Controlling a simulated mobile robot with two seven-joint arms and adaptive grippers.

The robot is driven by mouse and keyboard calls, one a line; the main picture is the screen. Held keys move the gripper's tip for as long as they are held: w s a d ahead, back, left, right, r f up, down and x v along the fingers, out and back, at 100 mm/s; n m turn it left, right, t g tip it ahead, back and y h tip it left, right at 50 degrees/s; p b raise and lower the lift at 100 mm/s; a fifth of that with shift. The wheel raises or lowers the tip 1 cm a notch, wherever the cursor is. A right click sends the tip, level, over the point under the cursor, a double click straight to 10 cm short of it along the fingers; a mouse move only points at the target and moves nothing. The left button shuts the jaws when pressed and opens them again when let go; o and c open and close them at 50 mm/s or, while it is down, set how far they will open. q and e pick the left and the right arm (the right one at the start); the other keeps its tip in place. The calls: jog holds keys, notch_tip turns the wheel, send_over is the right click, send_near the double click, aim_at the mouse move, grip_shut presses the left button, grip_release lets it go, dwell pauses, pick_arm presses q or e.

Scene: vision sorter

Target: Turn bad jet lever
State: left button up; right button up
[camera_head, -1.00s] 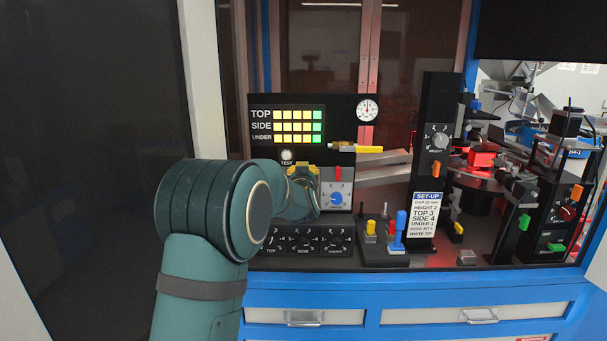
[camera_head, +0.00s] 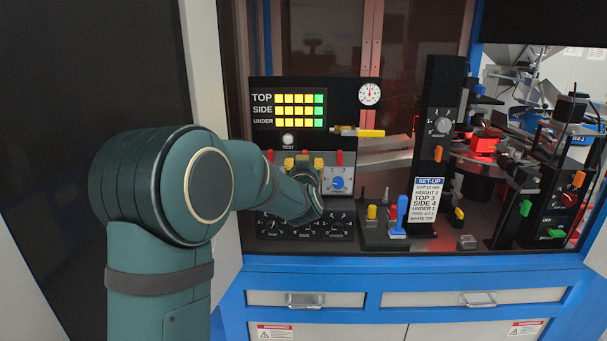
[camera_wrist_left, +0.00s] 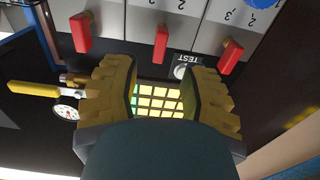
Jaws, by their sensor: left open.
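Three red levers hang on the white-fronted panel; in the head view one shows left of my gripper (camera_head: 270,156) and one right of it (camera_head: 340,158). In the left wrist view, which is turned over, they show as the left red lever (camera_wrist_left: 80,32), the middle red lever (camera_wrist_left: 160,44) and the right red lever (camera_wrist_left: 230,57). Which is the bad jet lever I cannot tell. My left gripper (camera_head: 303,161) is open and empty in front of the panel. In the wrist view its yellow fingers (camera_wrist_left: 160,85) stand either side of the middle lever, apparently not touching it.
The light display (camera_head: 300,110) and TEST button (camera_head: 288,139) are above the gripper. A yellow handle (camera_head: 358,132) sticks out to the right. A blue dial (camera_head: 338,183), a blue lever (camera_head: 398,217) and the set-up post (camera_head: 438,150) stand to the right.

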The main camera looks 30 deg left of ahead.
pick_arm(q)
jog(key=shift+v, duration=2.75)
